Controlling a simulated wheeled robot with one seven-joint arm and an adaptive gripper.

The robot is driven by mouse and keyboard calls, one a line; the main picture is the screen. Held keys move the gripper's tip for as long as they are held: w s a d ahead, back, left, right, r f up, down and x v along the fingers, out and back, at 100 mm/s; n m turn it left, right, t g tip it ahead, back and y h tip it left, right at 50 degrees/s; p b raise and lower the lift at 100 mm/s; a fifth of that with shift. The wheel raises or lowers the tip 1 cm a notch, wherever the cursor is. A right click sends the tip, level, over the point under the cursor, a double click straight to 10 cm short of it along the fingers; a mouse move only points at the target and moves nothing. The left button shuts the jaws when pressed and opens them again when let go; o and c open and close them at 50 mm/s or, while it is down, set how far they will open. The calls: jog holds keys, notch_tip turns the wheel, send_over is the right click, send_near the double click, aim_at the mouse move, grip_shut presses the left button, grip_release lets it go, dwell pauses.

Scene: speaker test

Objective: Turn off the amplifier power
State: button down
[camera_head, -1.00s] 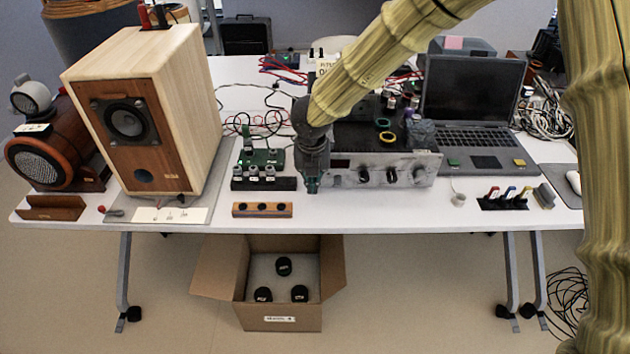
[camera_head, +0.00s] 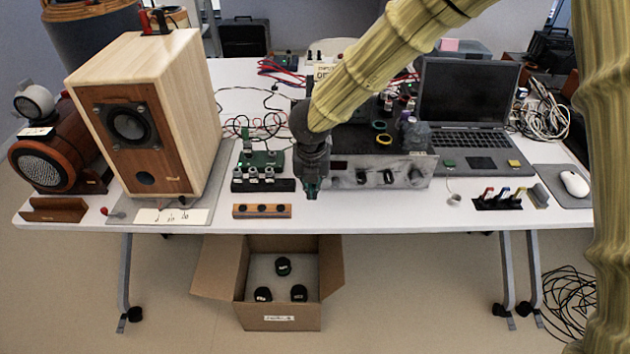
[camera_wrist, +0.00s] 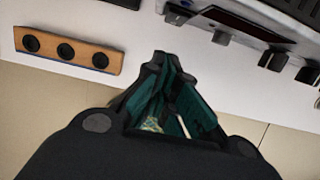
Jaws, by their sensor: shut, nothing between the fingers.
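The amplifier (camera_head: 400,171) is a silver-fronted unit with dark knobs on the table, left of and partly in front of the laptop. Its front panel with a dark display and knobs (camera_wrist: 273,58) shows at the upper right of the wrist view. My gripper (camera_head: 311,194) points down in front of the panel's left end, close to the table's front edge. Its dark green fingers (camera_wrist: 165,62) are shut and empty. In the wrist view the fingertips are apart from the panel. The left end of the amplifier is partly hidden behind my gripper and arm.
A wooden strip with three dark holes (camera_head: 262,211) lies left of my gripper. A large wooden speaker (camera_head: 165,120) stands at left, a laptop (camera_head: 467,110) at right. Colored-handled tools (camera_head: 498,200) lie near the right front edge. An open cardboard box (camera_head: 225,270) sits on the floor below.

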notch_tip(320, 180, up, 10)
jog(key=s, duration=0.1)
jog(key=shift+s, duration=0.35)
jog(key=shift+r, duration=0.1)
